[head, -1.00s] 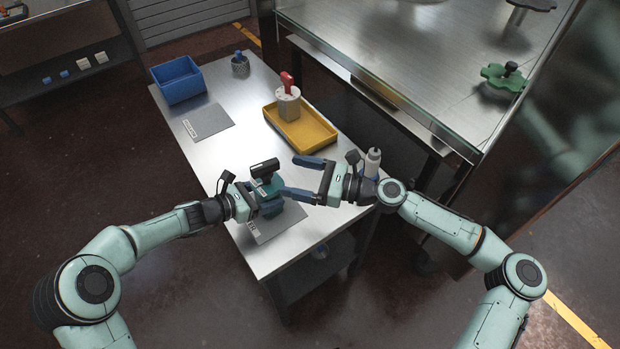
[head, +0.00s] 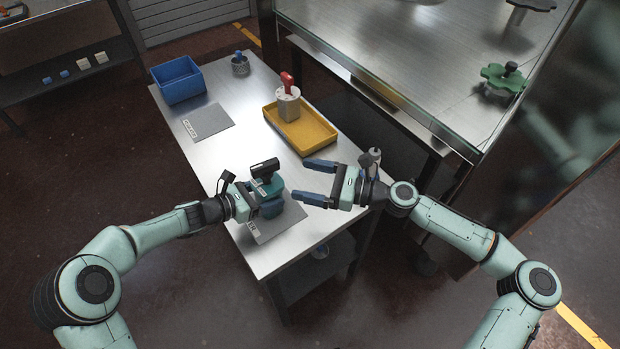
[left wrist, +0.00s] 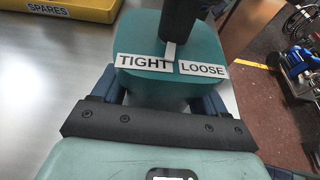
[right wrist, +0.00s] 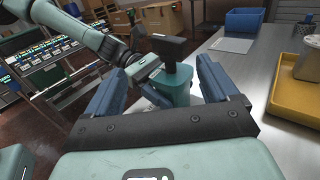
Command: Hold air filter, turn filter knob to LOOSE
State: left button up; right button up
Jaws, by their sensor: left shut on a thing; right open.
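The air filter (head: 274,187) is a teal body with a black knob (head: 264,168) on top, standing upright over a grey mat near the table's front. My left gripper (left wrist: 160,98) is shut around the body from the left. In the left wrist view the filter top (left wrist: 150,82) carries a TIGHT label at left and a LOOSE label at right. The knob's white pointer (left wrist: 170,50) is by the right end of TIGHT. My right gripper (head: 306,181) is open and empty, right of the filter. In the right wrist view the filter (right wrist: 176,84) appears ahead, between the fingers, apart from them.
A yellow SPARES tray (head: 323,138) holds a light block with a red-handled part (head: 287,103). A blue bin (head: 178,82) and a dark mesh cup (head: 240,66) stand at the back. A pale bottle (head: 375,155) is partly hidden behind my right wrist. The table's middle is clear.

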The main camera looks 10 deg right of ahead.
jog(key=shift+d, duration=0.1)
jog(key=v, duration=1.2)
